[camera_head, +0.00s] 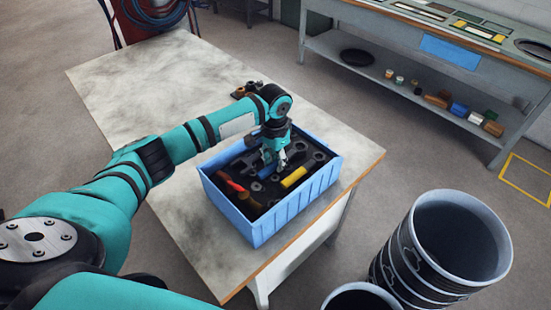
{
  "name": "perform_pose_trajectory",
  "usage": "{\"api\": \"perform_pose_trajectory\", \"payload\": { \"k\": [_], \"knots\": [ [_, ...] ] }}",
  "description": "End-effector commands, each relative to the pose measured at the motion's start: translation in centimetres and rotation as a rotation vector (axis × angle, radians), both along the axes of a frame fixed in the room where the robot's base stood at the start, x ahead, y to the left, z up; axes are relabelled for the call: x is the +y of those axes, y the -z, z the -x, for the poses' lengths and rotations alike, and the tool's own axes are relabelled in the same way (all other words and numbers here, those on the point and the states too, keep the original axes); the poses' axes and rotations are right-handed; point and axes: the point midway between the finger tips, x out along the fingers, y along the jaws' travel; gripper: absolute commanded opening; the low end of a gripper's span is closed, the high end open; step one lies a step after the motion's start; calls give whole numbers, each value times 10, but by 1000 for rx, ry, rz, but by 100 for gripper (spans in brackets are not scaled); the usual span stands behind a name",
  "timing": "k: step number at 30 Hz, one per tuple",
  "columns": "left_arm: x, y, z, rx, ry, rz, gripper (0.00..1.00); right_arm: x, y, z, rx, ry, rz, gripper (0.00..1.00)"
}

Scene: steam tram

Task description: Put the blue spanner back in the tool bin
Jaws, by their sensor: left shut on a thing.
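The tool bin (292,212) is an open blue crate on the near part of the pale worktable. Dark tools, a red-handled tool (236,186) and a yellow-handled tool (294,177) lie in it. My left arm reaches over from the left, and my left gripper (274,163) points down inside the bin's outline, low among the tools. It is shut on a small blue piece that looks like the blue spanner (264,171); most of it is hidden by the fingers. I cannot tell whether the spanner touches the tools below. My right gripper is out of view.
Small dark and brown parts (246,89) lie on the table behind the bin. The table's left part (130,85) is clear. Dark drums (440,250) stand on the floor at the lower right. A grey bench (400,90) with shelf items stands behind.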

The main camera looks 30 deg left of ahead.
Motion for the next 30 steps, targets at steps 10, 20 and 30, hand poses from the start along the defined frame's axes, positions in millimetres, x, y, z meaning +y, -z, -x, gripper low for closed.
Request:
{"api": "perform_pose_trajectory", "payload": {
  "k": [10,20,30],
  "knots": [
    [-1,3,-1,-2,1,1,0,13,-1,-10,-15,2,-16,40],
    [0,3,0,-1,1,0,50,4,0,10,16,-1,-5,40],
    [0,-22,-2,-6,2,0,50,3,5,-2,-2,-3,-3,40]
  ]
}}
